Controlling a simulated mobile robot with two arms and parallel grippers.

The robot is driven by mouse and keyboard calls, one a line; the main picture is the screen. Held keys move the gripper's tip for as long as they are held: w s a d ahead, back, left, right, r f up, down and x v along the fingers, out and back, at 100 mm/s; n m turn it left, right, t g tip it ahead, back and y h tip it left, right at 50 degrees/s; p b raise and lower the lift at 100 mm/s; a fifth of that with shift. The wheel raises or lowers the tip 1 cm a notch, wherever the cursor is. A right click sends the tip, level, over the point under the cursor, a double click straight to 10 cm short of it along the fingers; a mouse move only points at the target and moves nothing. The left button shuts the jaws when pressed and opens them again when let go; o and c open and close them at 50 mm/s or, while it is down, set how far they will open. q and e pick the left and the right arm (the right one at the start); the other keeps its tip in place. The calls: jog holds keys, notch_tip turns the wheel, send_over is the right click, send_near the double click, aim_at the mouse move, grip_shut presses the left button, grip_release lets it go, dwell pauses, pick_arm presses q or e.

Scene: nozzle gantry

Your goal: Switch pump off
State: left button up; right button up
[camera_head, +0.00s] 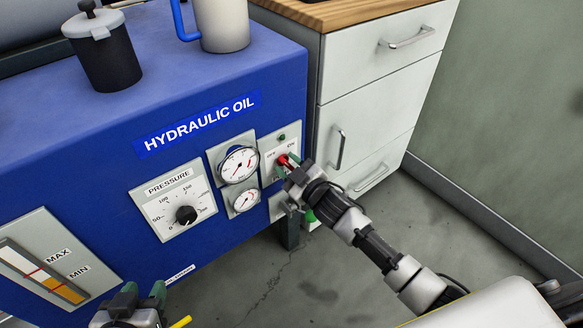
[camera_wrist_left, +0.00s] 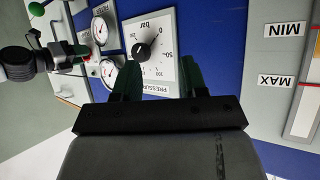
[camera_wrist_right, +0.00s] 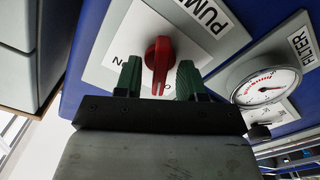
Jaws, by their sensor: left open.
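The red pump switch knob (camera_wrist_right: 159,62) sits on a pale plate (camera_wrist_right: 125,50) marked PUMP and ON, partly covered by my fingers. In the head view the knob (camera_head: 283,160) shows at my right gripper (camera_head: 286,168). In the right wrist view my right gripper (camera_wrist_right: 160,82) has its green fingers on either side of the knob, with narrow gaps seeming to show beside it. My left gripper (camera_head: 139,296) is open and empty, low in front of the blue panel; its fingers also show in the left wrist view (camera_wrist_left: 160,82).
The blue hydraulic oil unit (camera_head: 95,140) carries a pressure dial (camera_head: 185,215), two round gauges (camera_head: 238,164) and a level gauge (camera_head: 45,268). A dark canister (camera_head: 105,55) and a pale jug (camera_head: 222,25) stand on top. A white cabinet (camera_head: 375,80) stands at right.

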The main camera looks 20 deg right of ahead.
jog(key=shift+s+d, duration=0.2)
jog(key=shift+s, duration=0.4)
pick_arm(q)
jog(key=s+a+f+g+y+p, duration=0.1)
jog(key=s+a+f+g+p, duration=0.1)
jog(key=s+f+g, duration=0.2)
jog(key=s+g, duration=0.2)
jog(key=s, duration=0.1)
jog(key=shift+a+y, duration=0.3)
jog(key=shift+a, duration=0.1)
pick_arm(e)
jog(key=v, duration=0.9)
jog(key=shift+s, duration=0.25)
jog(key=shift+d, duration=0.1)
